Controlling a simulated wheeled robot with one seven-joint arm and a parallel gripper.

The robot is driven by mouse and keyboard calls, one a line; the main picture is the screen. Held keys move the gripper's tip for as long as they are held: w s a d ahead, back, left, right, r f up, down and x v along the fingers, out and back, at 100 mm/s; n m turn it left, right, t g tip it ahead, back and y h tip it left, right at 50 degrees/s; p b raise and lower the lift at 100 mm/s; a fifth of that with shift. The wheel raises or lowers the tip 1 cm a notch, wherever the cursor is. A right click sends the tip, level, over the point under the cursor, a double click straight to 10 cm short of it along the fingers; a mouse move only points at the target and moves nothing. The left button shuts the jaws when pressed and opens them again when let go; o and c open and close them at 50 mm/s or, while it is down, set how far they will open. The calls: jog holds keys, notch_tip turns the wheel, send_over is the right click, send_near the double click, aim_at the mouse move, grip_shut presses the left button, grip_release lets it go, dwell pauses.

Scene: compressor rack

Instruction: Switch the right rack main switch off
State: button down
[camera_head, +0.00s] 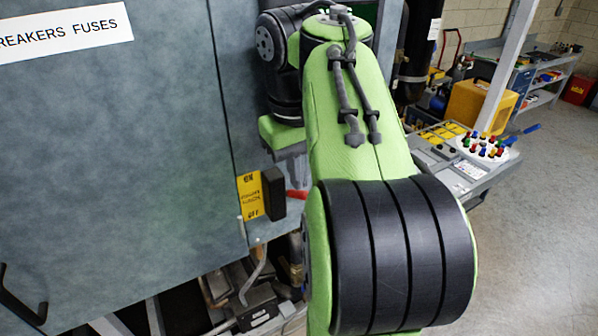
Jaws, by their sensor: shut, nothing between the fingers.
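The rack main switch shows as a black block (272,193) on the right side of the blue-grey cabinet, beside a yellow label (250,196) with ON at its top and OFF at its bottom. A short red lever (297,194) sticks out to the right of the block, level with its middle; its far end is hidden behind my arm. I cannot tell its setting. My gripper (288,160) is shut and empty, just above the red lever, below my green wrist. Its fingertips are mostly hidden, so I cannot tell whether they touch the lever.
The cabinet door (120,140) fills the left, with a BREAKERS FUSES sign (65,32) and a black handle (22,295). Pipes (235,285) run below. A grey control panel (465,165) with coloured knobs stands at right. The floor (540,230) there is clear.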

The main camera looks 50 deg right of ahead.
jog(key=shift+f+b, duration=0.15)
jog(key=shift+b, duration=0.2)
jog(key=f+t+b, duration=0.1)
jog(key=b, duration=0.1)
jog(key=s+t+b, duration=0.1)
jog(key=b, duration=0.1)
jog(key=shift+s+a+f+h, duration=0.25)
jog(key=shift+a+f+h, duration=0.05)
jog(key=shift+f, duration=0.1)
jog(key=s+f+t+h+b, duration=0.3)
jog(key=f+t+b, duration=0.6)
jog(key=b, duration=1.4)
jog(key=shift+a+f+m+b, duration=0.3)
jog(key=shift+a+f, duration=0.1)
jog(key=shift+f, duration=0.4)
